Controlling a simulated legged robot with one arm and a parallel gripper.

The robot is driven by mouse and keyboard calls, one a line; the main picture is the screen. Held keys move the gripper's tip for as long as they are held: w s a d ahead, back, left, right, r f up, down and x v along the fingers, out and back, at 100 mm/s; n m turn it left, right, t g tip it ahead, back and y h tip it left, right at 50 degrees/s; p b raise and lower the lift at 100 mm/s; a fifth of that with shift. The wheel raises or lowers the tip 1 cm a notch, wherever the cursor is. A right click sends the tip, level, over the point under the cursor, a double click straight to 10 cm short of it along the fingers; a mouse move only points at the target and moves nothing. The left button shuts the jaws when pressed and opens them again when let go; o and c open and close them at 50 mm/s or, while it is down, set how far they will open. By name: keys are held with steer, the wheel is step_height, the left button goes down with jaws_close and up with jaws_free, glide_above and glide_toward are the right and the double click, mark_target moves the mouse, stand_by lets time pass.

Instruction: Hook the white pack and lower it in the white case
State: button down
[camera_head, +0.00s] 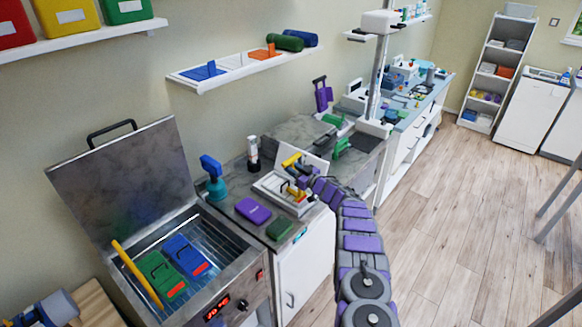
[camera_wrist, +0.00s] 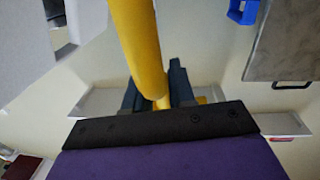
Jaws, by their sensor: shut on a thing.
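My gripper (camera_head: 302,171) is shut on a yellow rod-shaped tool (camera_head: 291,160). In the wrist view the rod (camera_wrist: 137,45) runs up from between the dark jaws (camera_wrist: 160,92). The white case (camera_head: 268,193) stands on the counter with its lid (camera_head: 313,166) raised. My gripper and the tool are over the case, and a yellow lower part of the tool shows at its right side. The white pack cannot be told apart from the white case in the head view; whether it hangs on the tool is unclear.
Left of the case is a steel bath (camera_head: 225,238) with its lid up, holding green (camera_head: 160,275) and blue (camera_head: 186,255) packs and a yellow rod (camera_head: 137,272). A purple pack (camera_head: 253,211), green block (camera_head: 280,229) and blue-green bottle (camera_head: 214,185) stand nearby. A shelf (camera_head: 205,84) is above.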

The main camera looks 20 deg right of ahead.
steer(key=shift+p+v, duration=1.05)
steer(key=shift+v, duration=0.35)
steer(key=shift+r, duration=0.1)
step_height(320, 180, up, 11)
steer(key=p, duration=0.4)
stand_by(0.6)
